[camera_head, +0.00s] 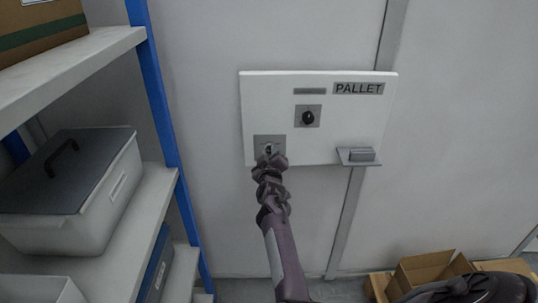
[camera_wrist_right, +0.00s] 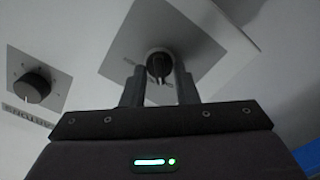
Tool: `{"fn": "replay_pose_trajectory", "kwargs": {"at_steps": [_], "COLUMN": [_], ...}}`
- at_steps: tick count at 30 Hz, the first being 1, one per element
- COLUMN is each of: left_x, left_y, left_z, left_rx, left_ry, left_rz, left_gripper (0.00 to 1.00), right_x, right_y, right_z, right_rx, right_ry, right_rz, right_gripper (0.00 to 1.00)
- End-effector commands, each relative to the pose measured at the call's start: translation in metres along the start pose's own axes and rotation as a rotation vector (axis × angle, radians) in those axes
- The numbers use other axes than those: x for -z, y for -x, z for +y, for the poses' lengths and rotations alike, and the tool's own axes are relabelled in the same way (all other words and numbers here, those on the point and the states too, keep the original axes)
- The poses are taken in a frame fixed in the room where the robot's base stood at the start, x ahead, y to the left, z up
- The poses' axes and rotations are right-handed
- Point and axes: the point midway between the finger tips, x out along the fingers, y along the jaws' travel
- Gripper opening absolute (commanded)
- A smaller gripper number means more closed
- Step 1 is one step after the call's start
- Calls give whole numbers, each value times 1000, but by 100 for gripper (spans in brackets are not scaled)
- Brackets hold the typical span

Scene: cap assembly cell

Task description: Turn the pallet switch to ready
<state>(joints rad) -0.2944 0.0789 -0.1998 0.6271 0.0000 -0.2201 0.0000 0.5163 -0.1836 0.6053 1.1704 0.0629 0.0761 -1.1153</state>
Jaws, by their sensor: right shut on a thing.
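A white panel (camera_head: 350,100) labelled PALLET is fixed to the wall. A black round knob (camera_head: 308,118) sits on a grey plate in its upper middle; the knob also shows at the left of the right wrist view (camera_wrist_right: 33,86). A second grey plate (camera_head: 262,139) at the panel's lower left bears a small dark switch (camera_wrist_right: 159,65) with a light metal part. My right gripper (camera_head: 269,157) is at this switch, its fingers (camera_wrist_right: 160,83) closed on either side of it. The gripper partly hides the switch in the head view. My left gripper is not in view.
A small grey ledge (camera_head: 359,156) juts from the panel's lower right. A blue-framed shelf (camera_head: 160,90) with a lidded grey bin (camera_head: 105,205) stands at the left. Open cardboard boxes (camera_head: 425,270) are on the floor at lower right. The wall around the panel is clear.

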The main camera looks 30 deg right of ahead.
Motion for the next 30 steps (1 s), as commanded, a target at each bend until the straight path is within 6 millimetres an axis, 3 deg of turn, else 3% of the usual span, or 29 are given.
{"fn": "replay_pose_trajectory", "kwargs": {"at_steps": [30], "left_x": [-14], "left_y": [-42], "left_z": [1], "left_rx": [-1], "left_ry": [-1], "left_rz": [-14], "left_gripper": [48], "right_x": [-5], "right_y": [0], "right_z": [1], "right_rx": [-1], "right_ry": [-921], "right_rz": [-4], "right_gripper": [4]}}
